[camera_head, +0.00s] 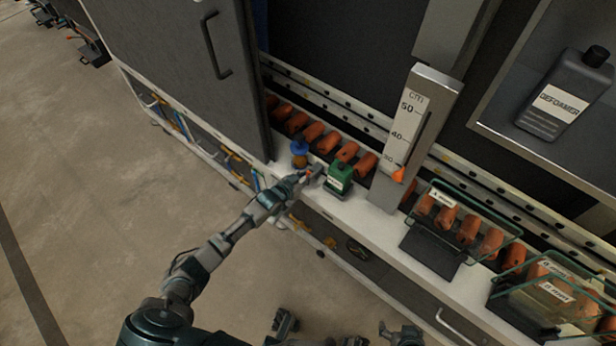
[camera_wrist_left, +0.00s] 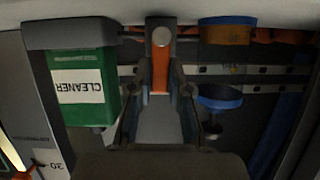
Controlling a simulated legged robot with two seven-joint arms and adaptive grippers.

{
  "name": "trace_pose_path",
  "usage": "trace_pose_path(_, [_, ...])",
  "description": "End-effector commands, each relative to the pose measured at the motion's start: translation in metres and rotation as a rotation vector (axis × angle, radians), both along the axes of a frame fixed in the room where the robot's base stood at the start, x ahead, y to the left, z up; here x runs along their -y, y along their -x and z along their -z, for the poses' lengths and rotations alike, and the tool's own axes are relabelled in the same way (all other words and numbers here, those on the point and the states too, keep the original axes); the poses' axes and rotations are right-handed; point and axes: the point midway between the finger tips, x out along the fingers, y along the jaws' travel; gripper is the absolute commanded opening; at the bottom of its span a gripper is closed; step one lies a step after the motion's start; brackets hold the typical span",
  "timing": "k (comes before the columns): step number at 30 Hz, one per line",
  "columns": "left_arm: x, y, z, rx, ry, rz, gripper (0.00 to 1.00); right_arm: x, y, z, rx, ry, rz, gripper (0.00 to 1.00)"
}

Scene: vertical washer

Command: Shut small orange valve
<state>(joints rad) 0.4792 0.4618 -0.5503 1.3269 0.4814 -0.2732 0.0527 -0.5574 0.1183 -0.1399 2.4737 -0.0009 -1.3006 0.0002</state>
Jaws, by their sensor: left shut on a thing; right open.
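The small orange valve shows in the left wrist view as an orange piece (camera_wrist_left: 160,72) between my left fingers. In the head view, only a small bit of orange is visible at the fingertips. My left gripper (camera_head: 312,174) reaches the white ledge of the washer and is shut on the valve. Its fingers (camera_wrist_left: 160,95) also show in the left wrist view. The valve's angle is hard to tell because the fingers cover part of it. My right gripper (camera_head: 345,325) is open at the bottom edge of the head view, partly cut off, away from the valve.
A green cleaner bottle (camera_head: 338,178) stands close right of my left gripper. A blue-topped fitting (camera_head: 299,148) stands just behind it. A grey upright gauge (camera_head: 415,130), glass-fronted holders (camera_head: 450,225) and a dark defoamer bottle (camera_head: 560,100) are farther right.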

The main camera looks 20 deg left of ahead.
Motion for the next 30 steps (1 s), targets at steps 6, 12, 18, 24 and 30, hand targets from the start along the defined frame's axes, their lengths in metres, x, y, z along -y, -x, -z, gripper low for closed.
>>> trace_pose_path(6, [-0.0032, 0.0009, 0.0047, -0.027, 0.044, -0.001, 0.0, -0.0022, -0.0065, 0.0001, 0.028, -0.007, -0.002, 0.82])
trace_pose_path(12, [-0.0036, 0.0006, 0.0043, -0.029, 0.055, -0.001, 0.0, -0.0028, -0.0074, -0.0004, 0.034, -0.008, -0.002, 0.82])
trace_pose_path(18, [-0.0037, 0.0006, 0.0042, -0.03, 0.054, -0.001, 0.0, -0.003, -0.0076, -0.0007, 0.035, -0.01, -0.003, 0.82])
trace_pose_path(24, [-0.0035, 0.0004, 0.0033, -0.028, 0.055, -0.001, 0.29, -0.0031, -0.0077, -0.0008, 0.036, -0.01, -0.003, 0.82])
trace_pose_path(30, [-0.0032, 0.0003, 0.0014, -0.024, 0.056, 0.0, 0.29, -0.0028, -0.0086, -0.0007, 0.037, -0.01, -0.001, 0.82])
